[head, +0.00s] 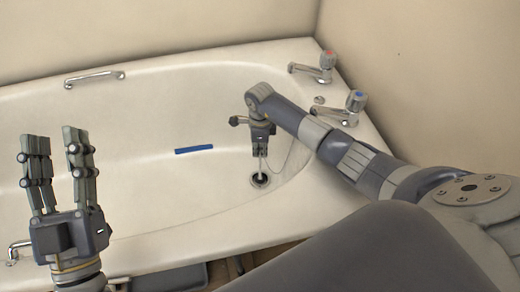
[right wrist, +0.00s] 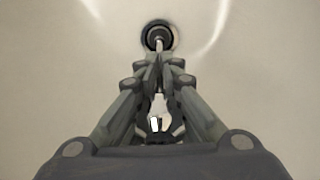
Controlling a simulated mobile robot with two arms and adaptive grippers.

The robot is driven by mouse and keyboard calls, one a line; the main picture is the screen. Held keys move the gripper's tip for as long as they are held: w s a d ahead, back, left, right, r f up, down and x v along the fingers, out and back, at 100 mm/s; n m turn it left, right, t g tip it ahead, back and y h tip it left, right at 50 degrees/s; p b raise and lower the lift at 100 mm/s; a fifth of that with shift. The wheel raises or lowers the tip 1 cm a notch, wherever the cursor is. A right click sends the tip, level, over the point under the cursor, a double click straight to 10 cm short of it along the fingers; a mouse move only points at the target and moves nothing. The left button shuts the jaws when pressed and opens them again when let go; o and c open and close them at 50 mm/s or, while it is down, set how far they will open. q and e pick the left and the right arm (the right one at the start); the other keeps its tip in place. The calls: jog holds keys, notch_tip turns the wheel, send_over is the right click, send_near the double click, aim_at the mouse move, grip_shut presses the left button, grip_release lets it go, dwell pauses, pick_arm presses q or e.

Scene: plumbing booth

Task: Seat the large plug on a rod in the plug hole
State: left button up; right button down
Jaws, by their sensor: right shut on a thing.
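The plug hole (head: 260,181) is a dark round opening with a metal rim in the tub floor; it also shows in the right wrist view (right wrist: 157,36). My right gripper (head: 261,153) points down above it and is shut on the thin rod (head: 262,168) of the plug. In the right wrist view the fingertips (right wrist: 159,62) meet on the rod, whose lower end lies over the hole. The plug's body is small and dark there, and I cannot tell whether it is in the hole or just above. My left gripper (head: 52,145) is open, empty and points up at the left.
The white bathtub (head: 130,110) has a blue strip (head: 194,149) on its inside. Two taps (head: 316,66) (head: 350,108) stand on the right rim. A metal grab handle (head: 95,77) is on the far side. A thin chain (head: 287,162) hangs right of the hole.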

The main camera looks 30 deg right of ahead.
jog(key=c, duration=1.7)
grip_release()
jog(key=shift+o, duration=0.2)
notch_tip(320, 180, up, 7)
jog(key=shift+w+d+f, duration=0.1)
jog(key=shift+w, duration=0.05)
jog(key=shift+d+r, duration=0.1)
jog(key=shift+r, duration=0.55)
jog(key=shift+a, duration=0.2)
